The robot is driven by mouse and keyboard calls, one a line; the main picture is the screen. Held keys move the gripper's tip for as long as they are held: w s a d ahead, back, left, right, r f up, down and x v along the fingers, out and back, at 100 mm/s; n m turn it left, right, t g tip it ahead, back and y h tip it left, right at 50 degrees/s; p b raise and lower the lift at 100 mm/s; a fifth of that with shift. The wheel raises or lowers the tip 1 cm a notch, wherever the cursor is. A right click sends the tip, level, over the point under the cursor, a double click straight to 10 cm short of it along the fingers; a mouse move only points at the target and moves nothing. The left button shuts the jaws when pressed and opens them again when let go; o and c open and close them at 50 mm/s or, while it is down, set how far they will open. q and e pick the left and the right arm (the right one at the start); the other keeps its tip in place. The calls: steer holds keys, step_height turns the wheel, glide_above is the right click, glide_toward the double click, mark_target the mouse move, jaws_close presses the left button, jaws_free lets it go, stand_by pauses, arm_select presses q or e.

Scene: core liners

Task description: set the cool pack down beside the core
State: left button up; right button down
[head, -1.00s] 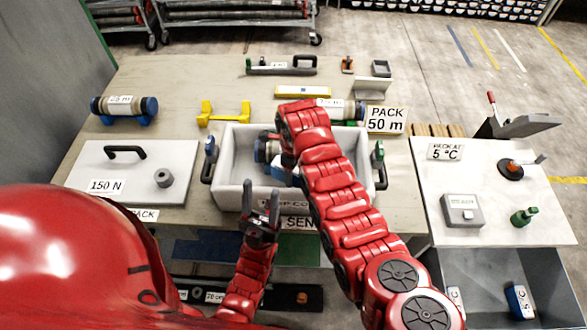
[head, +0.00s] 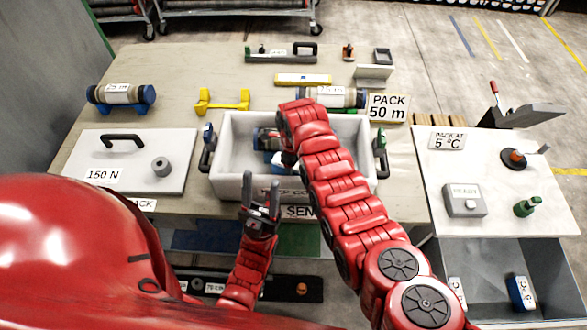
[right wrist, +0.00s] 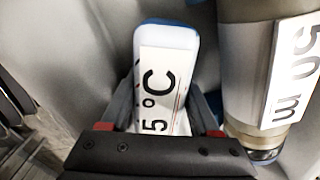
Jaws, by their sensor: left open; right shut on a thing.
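The cool pack (right wrist: 165,38), white with blue edges and a "5 °C" label, is between the fingers of my right gripper (right wrist: 163,105) in the right wrist view. The core (right wrist: 238,75), a cylinder labelled "50 m", lies just right of it there, roughly parallel. Both are inside the white box (head: 228,188) in the head view, where my right arm hides most of the core (head: 265,138) and the pack. I cannot tell whether the pack touches the box floor. My left gripper (head: 261,192) is open and empty in front of the box.
The lid (head: 120,170) with a black handle lies left of the box. Another core (head: 118,93) rests on blue stands at the far left, and one lies behind the box (head: 335,97). Spare packs (head: 519,292) sit in a grey bin (head: 490,275) at right.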

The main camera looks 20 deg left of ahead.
steer(key=shift+f+b, duration=0.35)
steer(key=shift+f, duration=0.1)
steer(key=shift+c, duration=0.2)
jaws_free()
